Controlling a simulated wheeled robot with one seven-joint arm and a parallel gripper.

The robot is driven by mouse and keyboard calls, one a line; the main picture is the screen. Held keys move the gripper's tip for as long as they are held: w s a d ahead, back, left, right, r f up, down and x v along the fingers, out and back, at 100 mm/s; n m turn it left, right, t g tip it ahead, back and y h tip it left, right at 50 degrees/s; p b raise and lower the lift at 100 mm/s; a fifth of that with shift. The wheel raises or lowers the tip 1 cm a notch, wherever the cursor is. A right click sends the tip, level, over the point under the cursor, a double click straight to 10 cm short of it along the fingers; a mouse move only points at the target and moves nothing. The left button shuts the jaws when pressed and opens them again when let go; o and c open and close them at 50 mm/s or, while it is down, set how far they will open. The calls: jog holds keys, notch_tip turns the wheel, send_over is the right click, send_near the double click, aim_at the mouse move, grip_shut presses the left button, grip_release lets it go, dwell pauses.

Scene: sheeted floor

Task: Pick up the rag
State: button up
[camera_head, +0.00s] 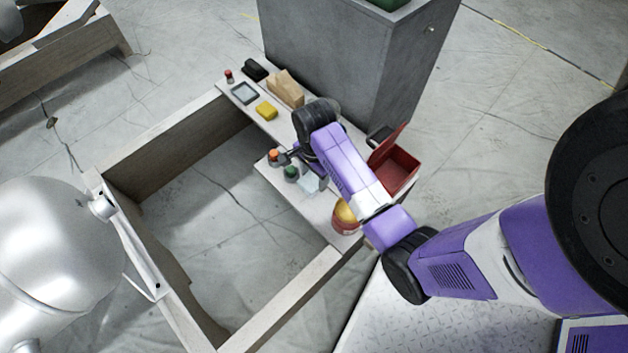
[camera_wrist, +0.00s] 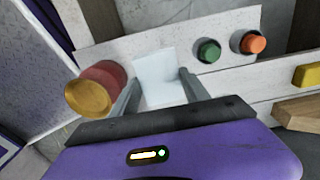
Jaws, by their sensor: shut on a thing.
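The rag is a pale, whitish-blue piece (camera_wrist: 160,75) between the two fingers of my gripper (camera_wrist: 158,88) in the wrist view. My gripper is shut on it, with a finger along each side. In the head view the rag (camera_head: 309,184) shows as a pale patch at the narrow plank, below my arm's dark wrist. My arm hides much of the gripper there. I cannot tell whether the rag touches the plank.
A green-capped item (camera_wrist: 208,51) and an orange-capped item (camera_wrist: 253,42) stand on one side of the rag. A red can with a yellow top (camera_head: 345,214) is on the other.

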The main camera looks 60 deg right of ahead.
aim_at(314, 179)
notch_tip(314, 179, up, 11)
jog(key=p, duration=0.3)
jog(key=shift+r, duration=0.2)
